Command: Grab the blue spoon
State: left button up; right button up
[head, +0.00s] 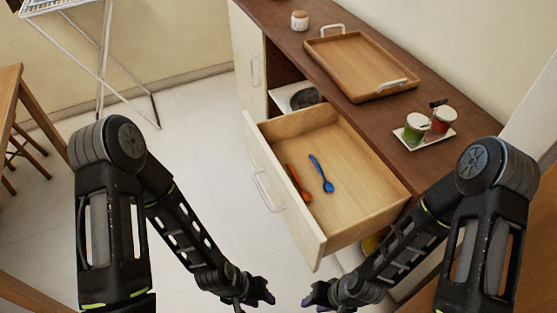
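The blue spoon (321,174) lies on the floor of an open wooden drawer (363,185), with its bowl end toward the drawer front. An orange-red utensil (297,183) lies to its left, apart from it. My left gripper (262,297) is low in the head view, outside the drawer and below its front panel. My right gripper (312,299) is close to the left one, also below the drawer front. Neither gripper touches the spoon. Their fingers are small and dark, so I cannot tell whether they are open or shut.
A drying rack (104,50) and wooden table (10,90) stand left. Pale floor (205,150) is clear.

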aim_at(328, 186)
jog(key=k, duration=0.65)
jog(key=z, duration=1.8)
jog(key=k+j+z, duration=0.1)
jog(key=j+z, duration=0.15)
jog(key=k+j, duration=0.15)
jog(key=j, duration=0.2)
jog(key=k+j, duration=0.15)
jog(key=j, duration=0.2)
jog(key=k+j, duration=0.15)
jog(key=j, duration=0.2)
jog(key=k+j, duration=0.15)
jog(key=j, duration=0.2)
jog(key=k+j, duration=0.15)
jog(key=j, duration=0.2)
